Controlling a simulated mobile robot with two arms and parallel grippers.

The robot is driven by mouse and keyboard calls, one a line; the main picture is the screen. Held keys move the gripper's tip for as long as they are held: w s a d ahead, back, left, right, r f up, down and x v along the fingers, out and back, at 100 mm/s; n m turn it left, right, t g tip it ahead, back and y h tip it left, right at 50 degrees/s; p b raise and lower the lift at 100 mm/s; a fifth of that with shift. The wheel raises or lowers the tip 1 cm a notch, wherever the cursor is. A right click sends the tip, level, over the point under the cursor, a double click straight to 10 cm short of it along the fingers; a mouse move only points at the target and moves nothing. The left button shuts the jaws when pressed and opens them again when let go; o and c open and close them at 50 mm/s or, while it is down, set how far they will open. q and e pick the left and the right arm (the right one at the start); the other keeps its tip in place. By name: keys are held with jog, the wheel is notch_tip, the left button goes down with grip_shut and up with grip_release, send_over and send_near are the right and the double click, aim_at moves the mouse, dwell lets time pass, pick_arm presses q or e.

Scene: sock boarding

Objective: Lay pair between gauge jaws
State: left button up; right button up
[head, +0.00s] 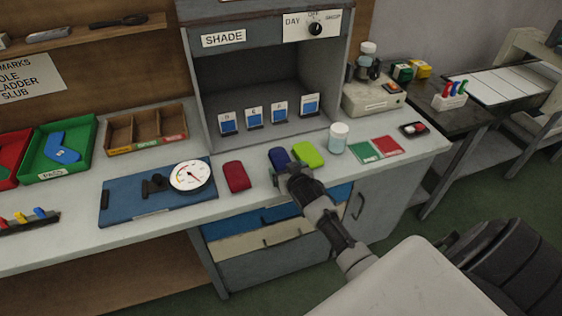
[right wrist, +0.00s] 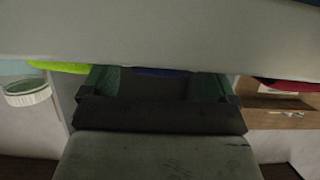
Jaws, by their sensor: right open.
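A gauge board (head: 125,205), flat and blue, lies on the bench at left centre. It carries a white round dial (head: 190,177) and small black jaws (head: 154,186); no pair shows between them. Three folded sock pairs lie to its right: a dark red pair (head: 237,177), a navy pair (head: 278,157) and a lime green pair (head: 308,154). My right gripper (head: 288,174) is open at the near side of the navy pair. In the right wrist view a strip of navy (right wrist: 160,72) shows between the open fingers; contact cannot be told. My left gripper is out of view.
A white-lidded jar (head: 338,138) and green and red cards (head: 375,149) lie right of the pairs. The shade cabinet (head: 198,100) with several small cards stands behind. A green tray (head: 85,140) and a wooden divided box (head: 146,130) are at left. Bare bench lies before the red pair.

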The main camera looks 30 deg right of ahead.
jog(key=c, duration=0.9)
jog(key=shift+c, duration=1)
jog(key=shift+r, duration=0.2)
